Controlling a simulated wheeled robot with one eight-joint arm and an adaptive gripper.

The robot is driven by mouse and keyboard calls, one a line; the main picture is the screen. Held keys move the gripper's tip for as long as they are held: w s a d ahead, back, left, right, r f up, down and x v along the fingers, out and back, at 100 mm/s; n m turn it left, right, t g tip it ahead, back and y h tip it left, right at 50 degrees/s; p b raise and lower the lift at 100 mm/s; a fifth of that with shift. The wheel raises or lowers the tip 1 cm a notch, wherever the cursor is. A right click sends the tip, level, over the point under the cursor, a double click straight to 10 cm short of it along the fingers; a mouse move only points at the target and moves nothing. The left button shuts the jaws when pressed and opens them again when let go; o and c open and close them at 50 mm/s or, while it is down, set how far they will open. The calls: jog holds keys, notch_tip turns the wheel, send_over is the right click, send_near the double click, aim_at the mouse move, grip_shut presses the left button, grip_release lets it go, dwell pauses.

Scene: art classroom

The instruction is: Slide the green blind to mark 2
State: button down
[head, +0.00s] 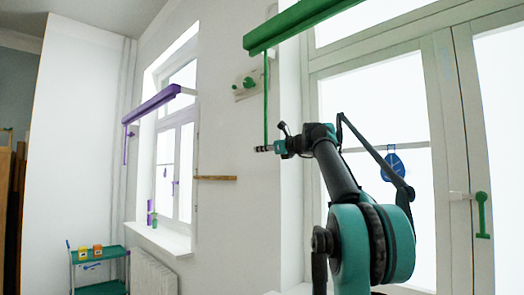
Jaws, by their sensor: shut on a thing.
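The green blind's rail (295,24) runs along the top of the right window and slants up to the right. A thin green rod (265,100) hangs straight down from its left end. My gripper (261,149) is shut on the lower end of this rod. My arm reaches up to it from the lower right. I cannot make out any numbered marks on the rail.
A pale plate with green knobs (245,84) is on the wall left of the rod. A wooden ledge (215,178) sticks out lower down. A purple blind (152,103) is over the left window. A green trolley (100,287) stands far left. A green window handle (482,215) is at right.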

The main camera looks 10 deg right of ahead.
jog(key=shift+f, duration=0.15)
notch_tip(320, 180, down, 50)
dwell(0.3)
jog(key=c, duration=1.6)
grip_release()
jog(key=shift+a, duration=0.1)
jog(key=shift+o, duration=0.3)
jog(key=shift+r, duration=0.2)
jog(key=v, duration=1.2)
